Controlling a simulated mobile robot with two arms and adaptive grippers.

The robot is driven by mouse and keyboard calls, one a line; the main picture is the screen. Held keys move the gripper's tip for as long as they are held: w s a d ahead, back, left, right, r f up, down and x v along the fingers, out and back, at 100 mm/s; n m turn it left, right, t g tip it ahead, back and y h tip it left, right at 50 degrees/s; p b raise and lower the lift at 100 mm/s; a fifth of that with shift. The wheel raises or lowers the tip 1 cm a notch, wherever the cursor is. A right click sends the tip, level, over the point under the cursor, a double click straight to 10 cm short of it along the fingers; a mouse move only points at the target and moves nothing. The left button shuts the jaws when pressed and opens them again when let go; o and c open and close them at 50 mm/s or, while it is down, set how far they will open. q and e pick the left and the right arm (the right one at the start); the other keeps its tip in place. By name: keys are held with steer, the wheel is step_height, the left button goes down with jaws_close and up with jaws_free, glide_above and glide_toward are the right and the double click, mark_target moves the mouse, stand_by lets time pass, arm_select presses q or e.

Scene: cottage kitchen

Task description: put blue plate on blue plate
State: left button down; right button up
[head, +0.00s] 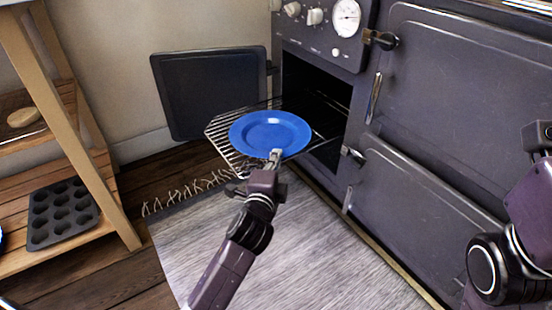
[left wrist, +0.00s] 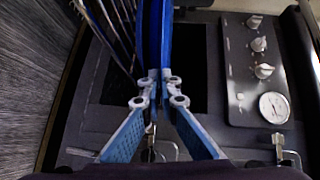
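A round blue plate (head: 270,132) is at the wire oven rack (head: 226,152), which sticks out of the open oven. I cannot tell whether it rests on the rack or is held just above it. My left gripper (head: 276,156) is at the plate's near rim. In the left wrist view its fingertips (left wrist: 160,76) close on the rim of the blue plate (left wrist: 154,38), seen edge-on. A small blue sliver (head: 2,240) shows at the far left edge; too little shows to name it. My right arm is at the right; its fingers are out of view.
The open oven door (head: 210,92) stands left of the rack. The stove front (head: 440,110) fills the right, with knobs and a dial above the oven. A wooden shelf (head: 95,150) at the left holds a dark muffin tin (head: 62,213). A grey rug (head: 290,255) covers the floor.

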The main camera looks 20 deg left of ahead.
arm_select(q)
steer(key=c, duration=2.7)
jaws_free()
steer(key=shift+f, duration=0.35)
steer(key=o, duration=0.5)
steer(key=shift+o, duration=0.2)
